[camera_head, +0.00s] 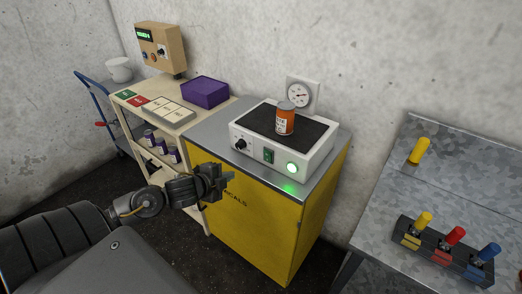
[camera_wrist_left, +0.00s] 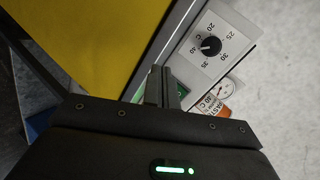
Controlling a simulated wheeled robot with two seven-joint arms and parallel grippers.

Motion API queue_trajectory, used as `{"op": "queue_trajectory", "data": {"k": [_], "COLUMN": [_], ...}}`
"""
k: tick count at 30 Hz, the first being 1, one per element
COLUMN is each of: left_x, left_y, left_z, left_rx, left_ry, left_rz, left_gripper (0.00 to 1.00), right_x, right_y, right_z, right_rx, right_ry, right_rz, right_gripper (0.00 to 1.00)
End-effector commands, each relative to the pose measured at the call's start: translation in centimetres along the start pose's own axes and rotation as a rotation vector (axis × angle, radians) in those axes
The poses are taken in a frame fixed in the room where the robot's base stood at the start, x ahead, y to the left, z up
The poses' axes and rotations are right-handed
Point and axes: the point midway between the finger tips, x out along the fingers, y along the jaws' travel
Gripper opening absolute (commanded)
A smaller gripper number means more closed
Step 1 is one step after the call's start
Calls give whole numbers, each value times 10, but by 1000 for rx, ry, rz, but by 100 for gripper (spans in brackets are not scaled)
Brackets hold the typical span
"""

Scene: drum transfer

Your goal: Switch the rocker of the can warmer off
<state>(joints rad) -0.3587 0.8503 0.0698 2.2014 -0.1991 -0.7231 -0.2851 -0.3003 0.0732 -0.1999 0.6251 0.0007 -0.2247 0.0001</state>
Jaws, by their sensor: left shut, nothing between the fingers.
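The can warmer (camera_head: 316,160) is a white box with a dark top plate, standing on the yellow cabinet. Its front has a black dial, a green rocker (camera_head: 268,156) and a round lamp (camera_head: 292,168) glowing green. An orange can with a white label (camera_head: 285,122) stands upright on it. My left gripper (camera_head: 230,175) is shut and empty, in front of the cabinet, left of and lower than the rocker in the head view. In the left wrist view, the shut fingers (camera_wrist_left: 160,86) partly hide the green rocker (camera_wrist_left: 180,91); the dial (camera_wrist_left: 211,46) is clear. I cannot see whether the fingertips touch anything. My right gripper is out of view.
The yellow cabinet (camera_head: 245,225) has a grey top. To its left a beige shelf cart (camera_head: 190,116) holds a purple box (camera_head: 205,92) and a control box (camera_head: 161,48). A grey metal bench (camera_head: 390,215) with coloured handles stands at right. A wall gauge (camera_head: 300,94) hangs behind.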

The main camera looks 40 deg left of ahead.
Motion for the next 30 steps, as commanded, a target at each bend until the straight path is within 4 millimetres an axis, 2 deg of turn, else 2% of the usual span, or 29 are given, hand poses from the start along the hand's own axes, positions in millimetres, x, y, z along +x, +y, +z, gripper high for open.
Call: {"op": "queue_trajectory", "data": {"k": [1, 3, 6, 9, 13, 24, 30], "left_x": [-16, -34, -55, -69, -69, -68, -51], "left_y": [-16, -28, -37, -39, -37, -37, -38], "left_z": [-21, -44, -67, -79, -72, -72, -72], "left_rx": [57, 127, 202, 261, 313, 321, 320], "left_ry": [32, 60, 85, 88, 45, 45, 45], "left_rz": [-20, -43, -68, -77, -63, -63, -66], "left_gripper": [0, 0, 0, 0, 0, 0, 0], "right_x": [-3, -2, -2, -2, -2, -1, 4], "right_y": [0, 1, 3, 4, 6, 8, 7], "right_z": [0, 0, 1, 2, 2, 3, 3], "right_rx": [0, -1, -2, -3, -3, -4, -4], "right_ry": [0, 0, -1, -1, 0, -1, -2], "right_rz": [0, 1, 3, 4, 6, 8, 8], "right_gripper": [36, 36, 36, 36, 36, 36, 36]}}
